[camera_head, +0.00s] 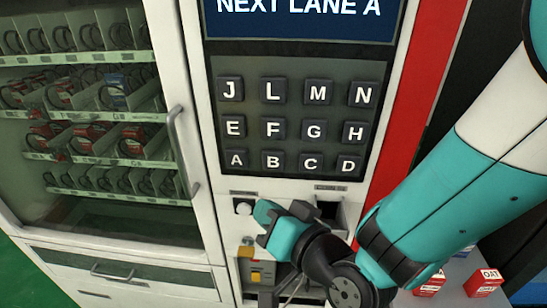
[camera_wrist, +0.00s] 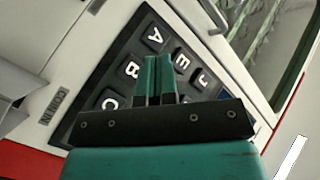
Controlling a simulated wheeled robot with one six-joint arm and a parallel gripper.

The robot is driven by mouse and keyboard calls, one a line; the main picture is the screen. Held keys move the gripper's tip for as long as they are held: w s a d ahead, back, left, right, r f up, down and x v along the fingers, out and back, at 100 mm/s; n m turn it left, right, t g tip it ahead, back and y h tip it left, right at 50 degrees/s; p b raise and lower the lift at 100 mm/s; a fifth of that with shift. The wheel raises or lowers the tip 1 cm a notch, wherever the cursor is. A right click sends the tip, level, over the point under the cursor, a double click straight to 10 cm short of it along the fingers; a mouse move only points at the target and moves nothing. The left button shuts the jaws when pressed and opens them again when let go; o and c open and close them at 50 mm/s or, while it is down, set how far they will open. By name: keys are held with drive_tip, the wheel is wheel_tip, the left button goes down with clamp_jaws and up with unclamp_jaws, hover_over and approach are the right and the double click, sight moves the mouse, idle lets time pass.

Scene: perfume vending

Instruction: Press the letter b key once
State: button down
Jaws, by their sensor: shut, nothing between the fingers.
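The keypad has dark square keys with white letters in three rows. The letter b key (camera_head: 272,160) is in the bottom row, between A and C. In the wrist view, the letter b key (camera_wrist: 132,69) lies just left of the fingers. My gripper (camera_head: 265,212) is below the bottom key row in the head view, near the A and B columns. In the wrist view, my gripper (camera_wrist: 160,62) has its two teal fingers shut together and empty, overlapping the keypad. I cannot tell its exact distance from the keys, and no contact with the b key is visible.
A blue display (camera_head: 300,15) sits above the keypad. A white round button (camera_head: 243,207) is beside my gripper, and a yellow fitting (camera_head: 262,271) is below. A glass-fronted cabinet with a door handle (camera_head: 182,150) stands left. Small red-and-white boxes (camera_head: 484,281) are at lower right.

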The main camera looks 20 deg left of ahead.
sight(263, 165)
drive_tip(key=shift+w, duration=0.15)
drive_tip(key=shift+w+a+b, duration=0.35)
drive_tip(key=shift+w+b, duration=0.05)
drive_tip(key=shift+w, duration=1)
drive_tip(key=shift+w+a+b, duration=0.3)
drive_tip(key=shift+w+b, duration=0.05)
drive_tip(key=shift+w, duration=1.05)
drive_tip(key=shift+w+a+b, duration=0.35)
drive_tip(key=shift+w+b, duration=0.05)
drive_tip(key=shift+w, duration=1)
drive_tip(key=shift+w, duration=0.1)
drive_tip(key=shift+w+a, duration=0.1)
drive_tip(key=shift+w, duration=0.2)
drive_tip(key=shift+w+a+b, duration=0.1)
drive_tip(key=shift+w+b, duration=0.25)
drive_tip(key=shift+w, duration=0.1)
drive_tip(key=shift+s+d, duration=0.2)
drive_tip(key=shift+s, duration=0.65)
